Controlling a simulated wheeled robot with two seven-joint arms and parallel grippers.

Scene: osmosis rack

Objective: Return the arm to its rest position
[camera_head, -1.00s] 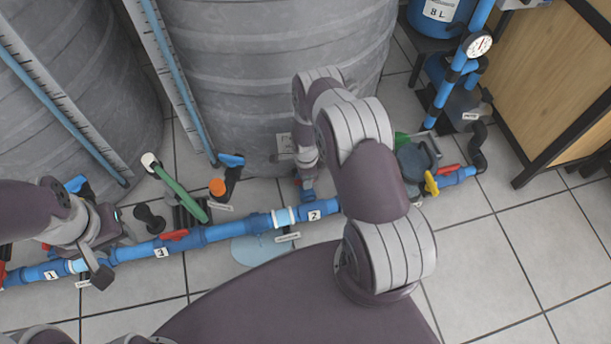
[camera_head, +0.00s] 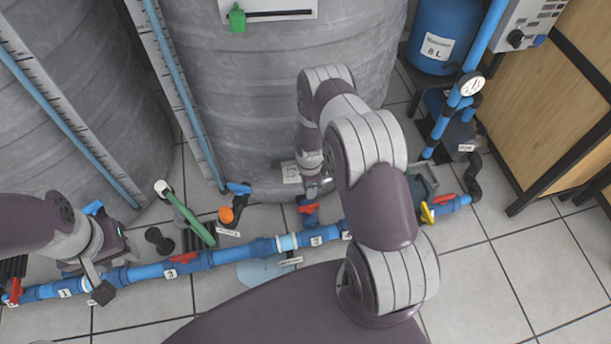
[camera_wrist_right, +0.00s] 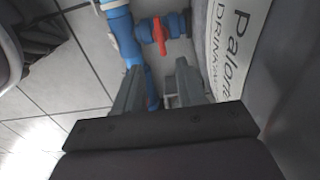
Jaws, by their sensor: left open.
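My left gripper (camera_head: 97,283) comes in from the left in the head view, low over the blue pipe (camera_head: 150,271). Its jaws are open, with the dark fingers beside the pipe; I cannot tell whether they touch it. My right arm (camera_head: 377,205) rises in the middle and bends down beside the large grey tank. In the right wrist view, the right gripper (camera_wrist_right: 160,85) has two grey fingers apart with nothing gripped between them. Beyond them are the blue pipe and a red valve handle (camera_wrist_right: 160,36). In the head view this red handle (camera_head: 307,208) is just below the right wrist.
Grey tanks (camera_head: 265,90) stand behind the pipe. A wooden cabinet (camera_head: 555,100) stands at right. The tiled floor at lower right is clear.

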